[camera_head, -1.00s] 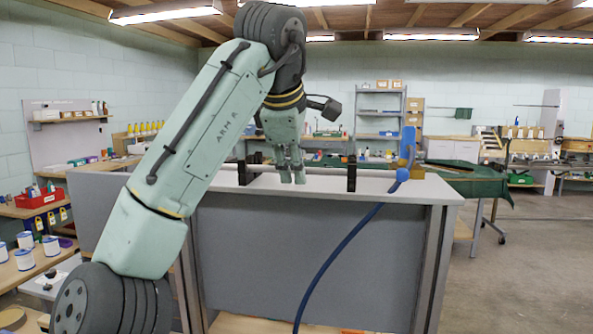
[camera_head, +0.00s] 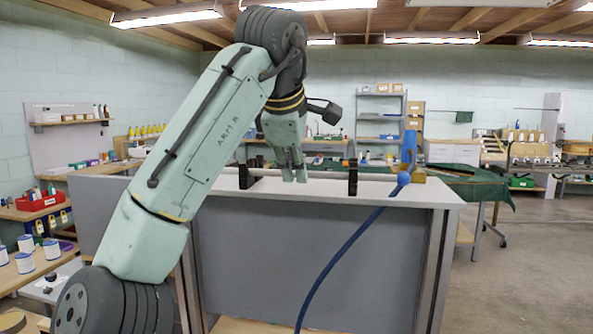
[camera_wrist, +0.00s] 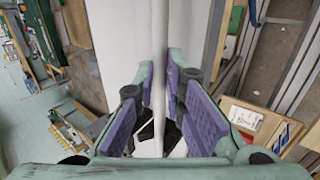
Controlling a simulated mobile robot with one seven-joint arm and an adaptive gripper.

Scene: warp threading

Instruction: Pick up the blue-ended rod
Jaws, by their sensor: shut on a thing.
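A thin pale rod (camera_head: 325,180) lies across two black stands on the grey-white bench top. A blue ball (camera_head: 403,178) is at its right end, with a blue hose (camera_head: 345,250) hanging from there. My gripper (camera_head: 296,178) points down at the middle of the rod, between the stands. In the wrist view, the purple-padded fingers (camera_wrist: 168,118) are shut on the rod (camera_wrist: 160,55), which runs up the picture between them. I cannot tell whether the rod is clear of the stands.
The left black stand (camera_head: 244,176) and right black stand (camera_head: 352,177) flank my gripper. A blue upright piece (camera_head: 409,147) stands by the bench's right end. The bench (camera_head: 300,255) has a grey front panel. Open floor (camera_head: 530,270) lies to the right.

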